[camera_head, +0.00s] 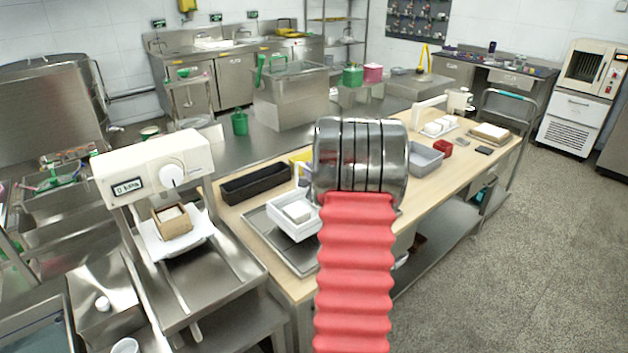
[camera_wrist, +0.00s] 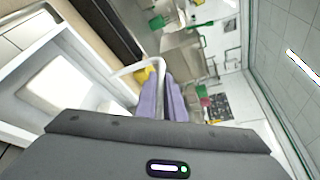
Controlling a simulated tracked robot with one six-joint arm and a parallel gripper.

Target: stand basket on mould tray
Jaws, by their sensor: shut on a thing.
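A white square basket (camera_head: 281,220) with an arched handle hangs or stands over a flat metal tray, probably the mould tray (camera_head: 257,223), at the bench's near end. A white block lies in the basket. In the wrist view the basket (camera_wrist: 22,65) fills the left side, and its handle rises to my gripper's purple fingers (camera_wrist: 166,101). My gripper is shut on the handle. In the head view my arm hides most of the gripper. I cannot tell whether the basket's underside touches the metal tray. The tray's right part is hidden behind the basket and my arm.
A long black trough (camera_head: 255,184) lies just behind the metal tray. A scale-like machine (camera_head: 155,166) with a small wooden box stands to the left. A grey bin (camera_head: 425,159), a red box (camera_head: 443,148) and white items stand farther right on the wooden bench.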

